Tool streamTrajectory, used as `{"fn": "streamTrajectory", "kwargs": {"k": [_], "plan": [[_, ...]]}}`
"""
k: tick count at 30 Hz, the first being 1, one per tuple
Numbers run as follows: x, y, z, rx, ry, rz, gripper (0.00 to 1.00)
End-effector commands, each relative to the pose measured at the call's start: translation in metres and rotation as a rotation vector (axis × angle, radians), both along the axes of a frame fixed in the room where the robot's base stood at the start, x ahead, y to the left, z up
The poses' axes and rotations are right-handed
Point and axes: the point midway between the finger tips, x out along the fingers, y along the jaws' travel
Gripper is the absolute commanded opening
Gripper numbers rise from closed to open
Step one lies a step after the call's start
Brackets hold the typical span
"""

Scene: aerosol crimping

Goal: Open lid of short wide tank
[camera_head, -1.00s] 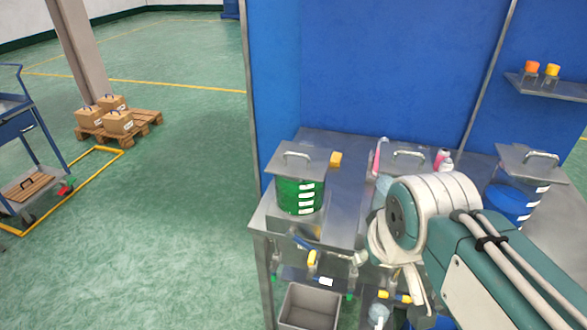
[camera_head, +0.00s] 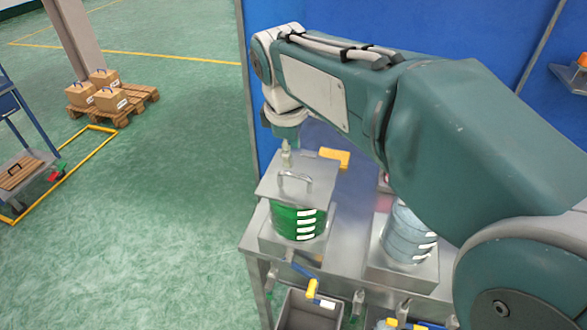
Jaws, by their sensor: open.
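A short tank of green liquid (camera_head: 284,222) stands on the steel bench. It looks low and wide, with white level marks down its side. A flat square metal lid (camera_head: 268,187) with an arched handle (camera_head: 296,177) covers it. My gripper (camera_head: 287,158) points down just behind the handle, over the lid's far edge. It is open and seen small; I cannot tell whether it touches the lid. A second tank of pale blue liquid (camera_head: 405,238) stands to the right, its top hidden by my arm.
A yellow block (camera_head: 335,157) lies on the bench behind the green tank. A blue-handled valve (camera_head: 304,271) and a grey bin (camera_head: 306,312) are below the bench's front. Blue panels (camera_head: 350,25) stand behind.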

Motion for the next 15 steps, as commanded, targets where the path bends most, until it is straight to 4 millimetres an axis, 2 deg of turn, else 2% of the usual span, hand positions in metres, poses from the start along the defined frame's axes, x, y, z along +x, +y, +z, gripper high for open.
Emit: {"fn": "streamTrajectory", "kwargs": {"k": [1, 7, 15], "plan": [[0.001, -0.001, -0.011, -0.002, 0.004, -0.002, 0.51], [0.008, -0.003, -0.045, -0.001, 0.002, -0.001, 0.51], [0.012, -0.005, -0.065, 0.0, 0.0, -0.002, 0.51]]}}
